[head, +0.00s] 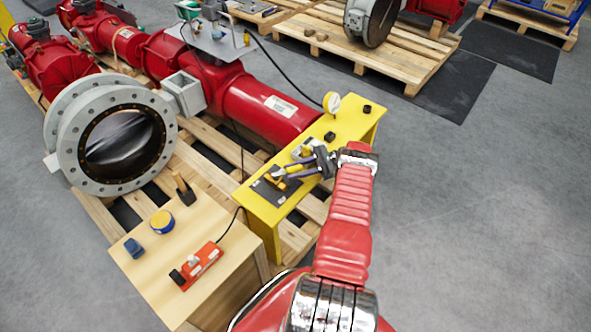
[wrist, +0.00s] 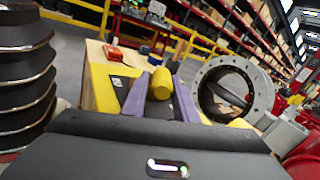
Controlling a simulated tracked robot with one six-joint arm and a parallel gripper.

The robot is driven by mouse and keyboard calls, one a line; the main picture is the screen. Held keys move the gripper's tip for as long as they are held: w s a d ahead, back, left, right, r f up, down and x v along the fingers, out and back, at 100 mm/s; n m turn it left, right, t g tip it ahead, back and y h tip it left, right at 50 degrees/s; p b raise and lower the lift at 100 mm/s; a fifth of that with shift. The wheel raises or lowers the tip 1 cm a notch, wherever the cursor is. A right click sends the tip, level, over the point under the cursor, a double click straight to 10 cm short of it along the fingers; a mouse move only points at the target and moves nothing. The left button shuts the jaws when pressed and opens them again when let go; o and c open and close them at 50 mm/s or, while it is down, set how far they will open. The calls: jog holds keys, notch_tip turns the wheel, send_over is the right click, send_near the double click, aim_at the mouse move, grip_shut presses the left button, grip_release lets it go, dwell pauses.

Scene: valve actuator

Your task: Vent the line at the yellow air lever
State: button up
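The yellow air lever (head: 279,175) is on a dark plate at the near end of the yellow bench. In the wrist view its rounded yellow handle (wrist: 161,83) shows between the tips of my purple fingers. My gripper (head: 296,167) reaches in from the right, low over the bench, with its fingers spread around the handle. In the wrist view my gripper (wrist: 160,92) has its two fingers apart. I cannot tell if either finger touches the handle. The lever's base is partly hidden by the fingers.
The yellow bench (head: 355,122) carries a pressure gauge (head: 331,103) and dark knobs. A wooden table (head: 150,265) at front left holds a red device (head: 202,262) and small items. Red valve actuators (head: 265,105) and a large flanged valve (head: 62,135) lie behind. Floor at right is clear.

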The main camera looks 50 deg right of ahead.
aim_at(296, 167)
jog(key=o, duration=0.3)
jog(key=shift+d+r, duration=0.1)
jog(key=shift+d, duration=0.1)
jog(key=shift+r, duration=0.1)
jog(key=shift+r, duration=4.9)
jog(key=shift+c, duration=0.5)
